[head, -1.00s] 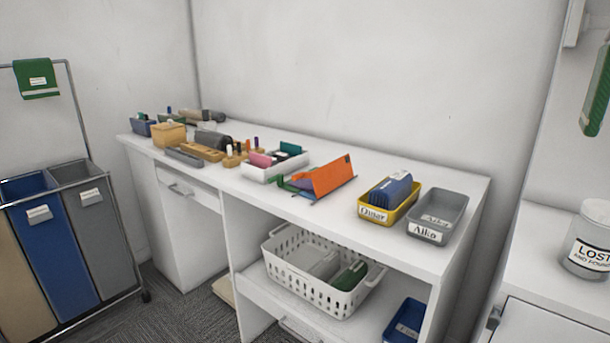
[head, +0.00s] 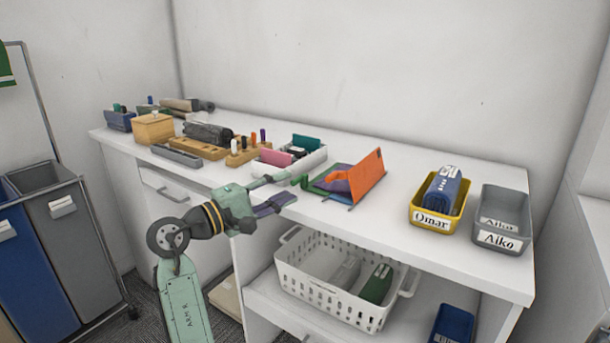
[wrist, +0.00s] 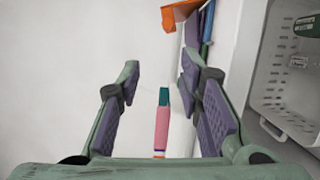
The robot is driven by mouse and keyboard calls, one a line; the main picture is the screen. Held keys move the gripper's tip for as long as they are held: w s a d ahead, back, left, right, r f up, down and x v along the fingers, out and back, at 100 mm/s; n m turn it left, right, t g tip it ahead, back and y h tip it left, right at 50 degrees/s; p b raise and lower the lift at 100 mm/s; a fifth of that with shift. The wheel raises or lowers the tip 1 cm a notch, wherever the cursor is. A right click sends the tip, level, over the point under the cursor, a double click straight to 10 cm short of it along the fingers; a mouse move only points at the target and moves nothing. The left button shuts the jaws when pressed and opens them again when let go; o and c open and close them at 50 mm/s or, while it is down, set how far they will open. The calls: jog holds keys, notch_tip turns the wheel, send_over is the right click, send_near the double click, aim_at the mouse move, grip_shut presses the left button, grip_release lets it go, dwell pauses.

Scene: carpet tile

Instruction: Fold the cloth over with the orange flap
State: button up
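The cloth (head: 327,185) lies on the white desk near its front edge, showing green, blue and purple parts. Its orange flap (head: 367,172) stands up at the right side, tilted, with another orange piece on the cloth's middle. In the wrist view the open fingers (wrist: 162,66) frame bare white surface and a pink and teal strip (wrist: 162,125). The orange flap (wrist: 178,14) shows only partly at the top there.
A white tray (head: 262,168) with pink and green items stands behind my gripper. A yellow bin labelled Omar (head: 432,223) and a grey bin labelled Aiko (head: 501,240) stand to the right. A white basket (head: 318,291) is below. Bare desk lies between cloth and yellow bin.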

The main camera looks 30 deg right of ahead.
aim_at(331, 176)
jog(key=shift+g, duration=0.8)
jog(key=d+p, duration=0.1)
jog(key=d, duration=0.3)
jog(key=s+d, duration=0.1)
jog(key=d, duration=0.3)
jog(key=d+p, duration=0.1)
jog(key=d, duration=0.3)
jog(key=shift+s+d+p, duration=0.25)
jog(key=shift+p, duration=0.05)
jog(key=shift+f, duration=0.1)
jog(key=shift+c, duration=0.2)
grip_shut()
jog(key=shift+w, duration=0.1)
